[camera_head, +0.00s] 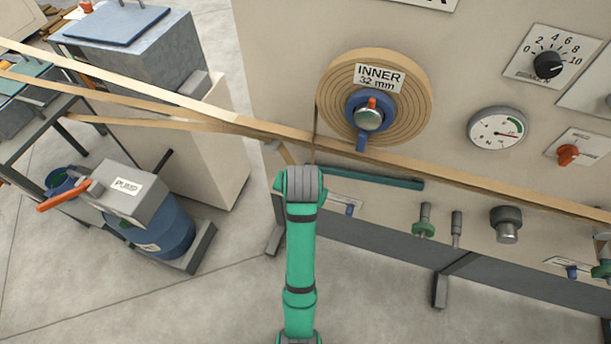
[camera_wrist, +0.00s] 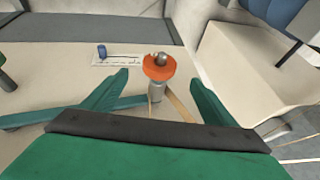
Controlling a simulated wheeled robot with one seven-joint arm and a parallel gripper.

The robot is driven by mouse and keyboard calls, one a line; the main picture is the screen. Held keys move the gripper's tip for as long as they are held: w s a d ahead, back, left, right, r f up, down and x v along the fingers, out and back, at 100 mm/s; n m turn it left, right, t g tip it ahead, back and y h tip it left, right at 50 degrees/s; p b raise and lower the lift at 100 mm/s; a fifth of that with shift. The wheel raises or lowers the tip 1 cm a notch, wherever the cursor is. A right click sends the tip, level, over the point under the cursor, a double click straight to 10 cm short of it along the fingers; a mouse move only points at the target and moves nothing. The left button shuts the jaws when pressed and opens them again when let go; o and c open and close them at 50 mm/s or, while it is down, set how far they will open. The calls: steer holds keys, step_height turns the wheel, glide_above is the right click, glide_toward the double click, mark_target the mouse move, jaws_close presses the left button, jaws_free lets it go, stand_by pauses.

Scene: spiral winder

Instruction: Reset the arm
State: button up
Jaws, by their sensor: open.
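My green arm rises up the middle of the head view, ending at a grey joint in front of the cream winder panel (camera_head: 270,70). My gripper (camera_wrist: 157,73) shows in the wrist view, its two green fingers spread apart. An orange disc-shaped part (camera_wrist: 159,67) on a short grey post (camera_wrist: 156,92) lies between and beyond the fingers in that view. I see no finger closed on it; whether any finger touches it is unclear. In the head view my arm hides the gripper.
The spiral roll marked INNER 32 mm (camera_head: 420,95) sits above my arm's end. Tan strips (camera_head: 190,104) cross the panel. A dial (camera_head: 549,64), a gauge (camera_head: 497,129) and an orange knob (camera_head: 568,155) are at right. A blue pump (camera_head: 160,235) stands left; the floor is open in front.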

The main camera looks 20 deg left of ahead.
steer(key=s+d+f+t, duration=0.5)
steer(key=s+d+f, duration=0.5)
steer(key=s+d, duration=0.15)
steer(key=s+d+r+t+h, duration=0.1)
steer(key=s+r+t, duration=0.2)
steer(key=s+r, duration=0.3)
steer(key=s+d+r+t+h, duration=0.1)
steer(key=s+r, duration=0.6)
steer(key=s, duration=0.7)
steer(key=shift+d+n+t, duration=0.4)
steer(key=shift+d+t, duration=0.35)
steer(key=shift+t, duration=0.15)
